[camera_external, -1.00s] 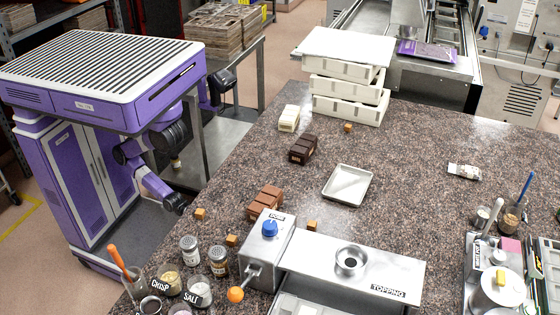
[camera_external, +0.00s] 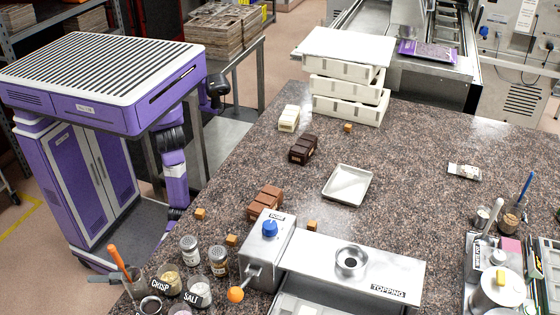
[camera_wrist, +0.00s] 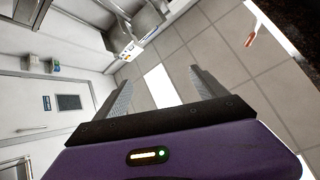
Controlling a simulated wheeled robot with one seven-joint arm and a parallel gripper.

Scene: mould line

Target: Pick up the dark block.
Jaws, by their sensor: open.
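The dark block (camera_external: 303,148) is a dark brown segmented block on the speckled counter, between a white block and a white tray. It is not visible in the wrist view. My gripper (camera_wrist: 163,90) is open with nothing between its two grey fingers in the wrist view. There it faces tiled floor and a white door, away from the blocks. In the external view my arm hangs down beside the counter's left edge, well apart from the dark block; the gripper is mostly hidden low near the front left jars.
A white block (camera_external: 289,118) and a brown block (camera_external: 265,202) flank the dark one. A white tray (camera_external: 348,185) lies to its right, stacked white moulds (camera_external: 349,108) behind. A topping machine (camera_external: 385,275) and jars (camera_external: 190,250) crowd the front. The counter's right-middle is mostly clear.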

